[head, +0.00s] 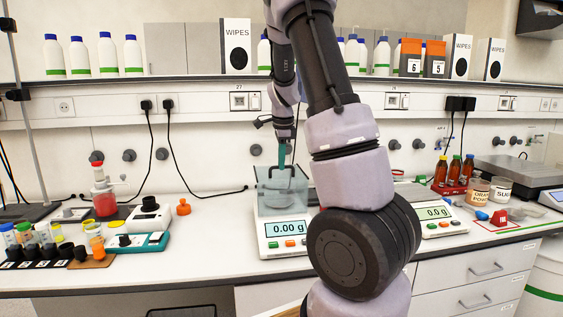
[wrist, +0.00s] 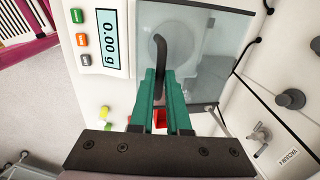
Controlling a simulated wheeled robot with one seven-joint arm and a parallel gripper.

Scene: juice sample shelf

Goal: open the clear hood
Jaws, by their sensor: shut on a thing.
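The clear hood (head: 272,207) is a see-through box on the white balance (head: 277,247) whose display reads 0.00 g. In the head view it stands around the weighing pan. The hood also shows in the wrist view (wrist: 217,50), with the round pan seen through it. My gripper (head: 284,158) is above the hood, pointing down, its green fingers at the hood's top. In the wrist view my gripper (wrist: 160,82) is shut on the hood's dark curved handle (wrist: 160,47). Whether the hood is lifted or tilted at all, I cannot tell.
Left of the balance stand an orange knob-like piece (head: 183,207) and a teal-and-white device (head: 137,242). A second balance (head: 437,222) and a rack of brown bottles (head: 455,172) stand right. A shelf with bottles and wipes boxes (head: 235,47) runs above.

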